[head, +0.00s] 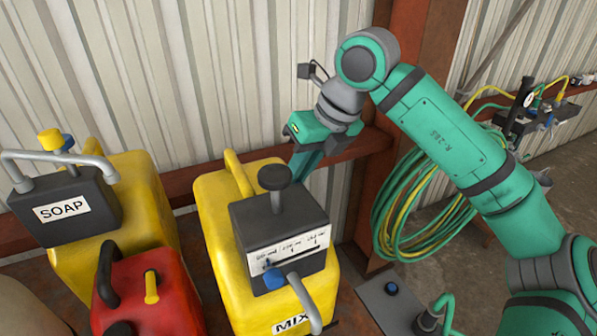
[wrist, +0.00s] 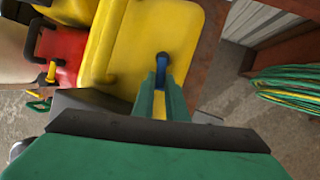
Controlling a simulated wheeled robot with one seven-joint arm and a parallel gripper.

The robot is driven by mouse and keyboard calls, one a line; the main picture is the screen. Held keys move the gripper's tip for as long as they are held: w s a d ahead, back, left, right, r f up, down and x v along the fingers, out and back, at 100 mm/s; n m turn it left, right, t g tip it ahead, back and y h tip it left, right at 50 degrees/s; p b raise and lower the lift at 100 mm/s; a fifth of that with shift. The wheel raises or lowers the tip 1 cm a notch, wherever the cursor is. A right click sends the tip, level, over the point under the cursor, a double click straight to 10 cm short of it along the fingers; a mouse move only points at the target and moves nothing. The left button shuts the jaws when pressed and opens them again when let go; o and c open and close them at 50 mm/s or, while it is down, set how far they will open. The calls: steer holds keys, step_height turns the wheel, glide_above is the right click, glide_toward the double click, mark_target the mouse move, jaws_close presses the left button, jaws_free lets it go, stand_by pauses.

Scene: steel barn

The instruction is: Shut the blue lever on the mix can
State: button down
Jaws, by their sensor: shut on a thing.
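The mix can (head: 215,225) is yellow, with a grey block on top and a MIX label low on its front. It also shows in the wrist view (wrist: 125,50). My gripper (head: 303,168) reaches down behind the can's right rear side in the head view. In the wrist view my gripper (wrist: 163,88) is shut on the blue lever (wrist: 162,64), whose top shows between and beyond the fingertips, against the can's yellow side. In the head view the can's block hides this lever. A blue knob (head: 274,278) sits on the block's front, apart from my gripper.
A yellow can marked SOAP (head: 135,190) and a red can (head: 165,300) stand to the left. A brown post (head: 395,110) and ribbed wall (head: 230,70) are close behind. A coiled green and yellow hose (head: 400,215) hangs at right.

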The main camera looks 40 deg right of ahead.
steer(key=shift+a+m+h, duration=0.45)
steer(key=shift+m+h, duration=0.05)
steer(key=shift+m, duration=0.7)
steer(key=c, duration=1.8)
jaws_free()
steer(key=shift+o, duration=0.2)
steer(key=shift+r, duration=0.1)
steer(key=a+v, duration=0.1)
steer(key=v, duration=0.9)
steer(key=shift+s+d+r, duration=0.25)
steer(key=shift+s+d, duration=0.1)
steer(key=shift+d, duration=0.15)
